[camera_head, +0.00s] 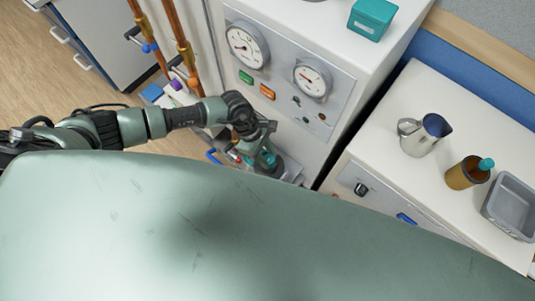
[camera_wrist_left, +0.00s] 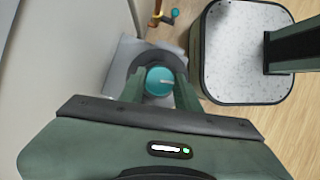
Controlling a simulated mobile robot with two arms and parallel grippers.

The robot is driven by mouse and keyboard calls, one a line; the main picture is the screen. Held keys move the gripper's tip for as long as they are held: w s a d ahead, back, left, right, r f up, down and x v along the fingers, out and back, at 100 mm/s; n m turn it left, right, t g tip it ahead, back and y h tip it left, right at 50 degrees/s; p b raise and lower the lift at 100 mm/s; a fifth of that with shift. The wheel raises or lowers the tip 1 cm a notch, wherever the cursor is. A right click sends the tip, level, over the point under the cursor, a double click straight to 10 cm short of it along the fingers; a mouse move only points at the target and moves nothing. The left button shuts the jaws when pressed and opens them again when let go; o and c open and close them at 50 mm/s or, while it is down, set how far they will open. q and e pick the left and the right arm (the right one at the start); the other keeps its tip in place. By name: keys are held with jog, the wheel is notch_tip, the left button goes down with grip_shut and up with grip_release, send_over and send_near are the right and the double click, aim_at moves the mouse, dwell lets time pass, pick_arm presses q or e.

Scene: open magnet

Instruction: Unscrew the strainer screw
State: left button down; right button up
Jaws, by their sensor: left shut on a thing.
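The strainer screw appears as a round teal knob (camera_wrist_left: 160,82) with a pale mark on its top, set within a dark ring. In the head view a teal part of it (camera_head: 267,159) shows low at the front of the white gauge cabinet. My left gripper (camera_wrist_left: 160,92) points down at it, with one finger on each side, shut on the knob. In the head view this gripper (camera_head: 262,150) is partly hidden by its own wrist. The underside of the knob is hidden. My right gripper is in neither view.
The white cabinet carries two round gauges (camera_head: 247,45) and coloured buttons. Copper pipes (camera_head: 180,45) with valves stand to its left. Open wooden floor (camera_head: 60,90) lies left.

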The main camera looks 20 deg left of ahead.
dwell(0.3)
pick_arm(q)
jog(key=c, duration=1)
grip_release()
jog(key=shift+r, duration=0.15)
jog(key=v, duration=0.7)
jog(key=shift+a+r, duration=0.2)
jog(key=shift+r, duration=0.05)
